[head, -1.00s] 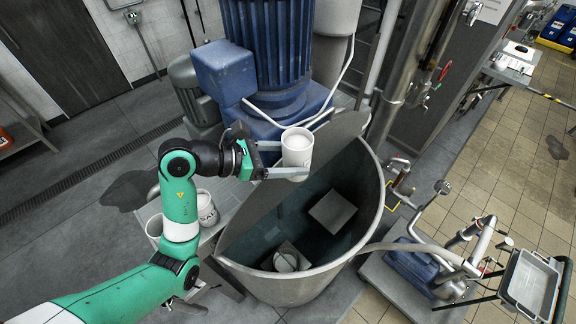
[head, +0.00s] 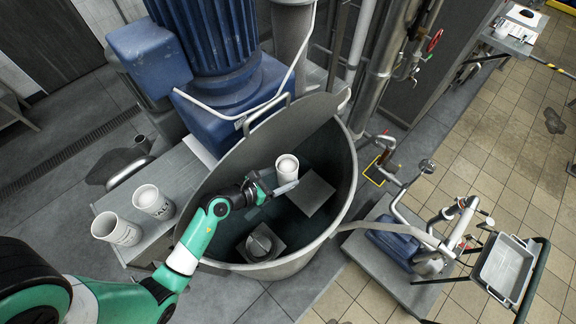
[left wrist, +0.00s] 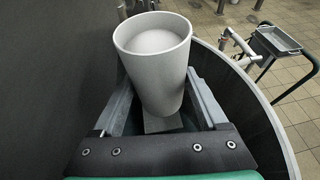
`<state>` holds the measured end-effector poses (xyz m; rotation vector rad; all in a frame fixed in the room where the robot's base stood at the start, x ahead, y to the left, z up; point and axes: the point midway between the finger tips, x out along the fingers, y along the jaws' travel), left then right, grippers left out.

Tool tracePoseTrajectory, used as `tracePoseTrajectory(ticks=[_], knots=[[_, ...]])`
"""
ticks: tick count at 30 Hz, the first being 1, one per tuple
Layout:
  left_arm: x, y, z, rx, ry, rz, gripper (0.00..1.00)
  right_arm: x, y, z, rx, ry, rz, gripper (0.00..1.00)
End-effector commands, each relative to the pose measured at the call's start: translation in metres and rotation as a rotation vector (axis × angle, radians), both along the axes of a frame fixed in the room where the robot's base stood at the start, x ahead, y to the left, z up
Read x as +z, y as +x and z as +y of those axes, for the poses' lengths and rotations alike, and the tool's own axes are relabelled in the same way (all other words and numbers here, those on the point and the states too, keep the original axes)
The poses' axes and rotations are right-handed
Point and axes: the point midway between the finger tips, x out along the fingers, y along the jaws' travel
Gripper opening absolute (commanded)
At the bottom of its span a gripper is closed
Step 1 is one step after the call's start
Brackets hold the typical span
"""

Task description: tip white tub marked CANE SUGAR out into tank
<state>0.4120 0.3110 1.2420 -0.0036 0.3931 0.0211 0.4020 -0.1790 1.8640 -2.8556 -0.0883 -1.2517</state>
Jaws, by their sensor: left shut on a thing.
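A white tub (head: 287,167) with white contents is held upright over the open half of the round metal tank (head: 345,190). My left gripper (head: 280,186) is shut on it. In the left wrist view the tub (left wrist: 155,75) stands between the two fingers, with white contents visible inside its rim; no label shows on the side facing the camera. The tank's rim (left wrist: 265,105) curves behind and to the right of it. Inside the tank are a grey square plate and a round fitting at the bottom. My right gripper is not in view.
Two other white tubs, one marked SALT (head: 153,202) and another (head: 115,230), stand on a side table left of the tank. A half lid (head: 265,135) covers the tank's back left. A blue motor (head: 205,40) rises behind it. A pump cart (head: 395,255) stands at right.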

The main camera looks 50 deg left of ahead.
Motion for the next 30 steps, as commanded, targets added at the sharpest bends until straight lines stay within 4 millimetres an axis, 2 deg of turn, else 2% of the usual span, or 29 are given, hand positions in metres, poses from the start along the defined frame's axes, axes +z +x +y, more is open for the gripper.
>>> tracePoseTrajectory(ticks=[5, 8, 16, 18, 30], knots=[[0.000, 0.001, -0.004, 0.000, -0.050, -0.003, 0.00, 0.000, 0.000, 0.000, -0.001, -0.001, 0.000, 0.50], [-0.002, 0.001, -0.012, -0.001, -0.147, -0.005, 0.00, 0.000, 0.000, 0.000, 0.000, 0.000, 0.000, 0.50], [-0.012, 0.002, -0.046, -0.001, -0.577, -0.012, 0.00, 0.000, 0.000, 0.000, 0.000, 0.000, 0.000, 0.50], [-0.023, 0.002, -0.056, -0.003, -0.693, -0.017, 0.00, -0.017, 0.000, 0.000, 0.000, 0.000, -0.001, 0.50], [-0.042, 0.003, -0.096, -0.004, -1.154, -0.026, 0.00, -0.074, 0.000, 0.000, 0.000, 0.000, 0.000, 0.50]])
